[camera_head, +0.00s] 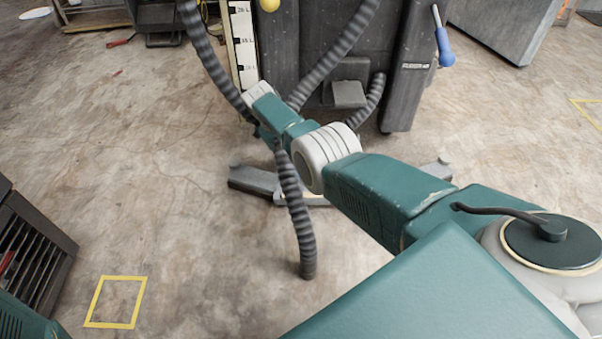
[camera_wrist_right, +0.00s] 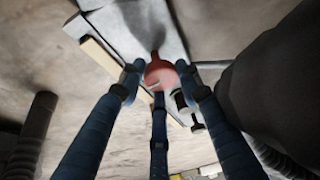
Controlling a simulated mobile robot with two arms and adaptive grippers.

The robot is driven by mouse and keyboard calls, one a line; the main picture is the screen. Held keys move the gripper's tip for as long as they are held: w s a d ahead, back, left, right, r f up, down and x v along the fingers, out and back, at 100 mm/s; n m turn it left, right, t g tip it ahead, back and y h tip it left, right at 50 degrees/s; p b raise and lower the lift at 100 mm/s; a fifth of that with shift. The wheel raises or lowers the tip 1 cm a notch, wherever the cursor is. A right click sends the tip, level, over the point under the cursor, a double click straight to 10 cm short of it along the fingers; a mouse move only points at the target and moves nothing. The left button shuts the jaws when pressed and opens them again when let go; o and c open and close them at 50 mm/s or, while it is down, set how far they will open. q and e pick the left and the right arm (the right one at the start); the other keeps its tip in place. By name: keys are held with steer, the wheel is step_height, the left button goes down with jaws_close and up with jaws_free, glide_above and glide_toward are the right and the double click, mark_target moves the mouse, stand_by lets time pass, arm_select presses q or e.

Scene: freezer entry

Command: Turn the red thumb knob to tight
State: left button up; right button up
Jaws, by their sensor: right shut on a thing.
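The red thumb knob (camera_wrist_right: 158,75) is a small round red piece near the middle of the right wrist view, in front of a pale grey plate. My right gripper (camera_wrist_right: 160,80) has its blue fingers closed around the knob, with fingertips at its left, right and lower sides. In the head view my right arm reaches in from the right toward the dark machine (camera_head: 325,45). The knob and right fingertips are hidden there behind the arm and hoses. I see no marking that tells how tight the knob is. My left gripper is not in view.
Grey ribbed hoses (camera_head: 295,215) hang around my right arm, one down to near the floor. A white scale strip (camera_head: 243,45) stands at the machine's left side. A dark slatted crate (camera_head: 32,240) is at left. The floor between is mostly clear, with a yellow taped square (camera_head: 116,278).

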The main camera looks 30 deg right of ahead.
steer(key=shift+d+r+b, duration=0.15)
steer(key=shift+d+b, duration=0.2)
steer(key=shift+d, duration=0.05)
steer(key=shift+m, duration=0.3)
steer(key=o, duration=1.2)
steer(key=shift+c, duration=0.2)
steer(key=shift+s, duration=0.1)
steer(key=shift+a+r, duration=0.1)
steer(key=shift+a, duration=0.05)
steer(key=v, duration=1.1)
steer(key=shift+w+r, duration=0.2)
steer(key=shift+r, duration=0.15)
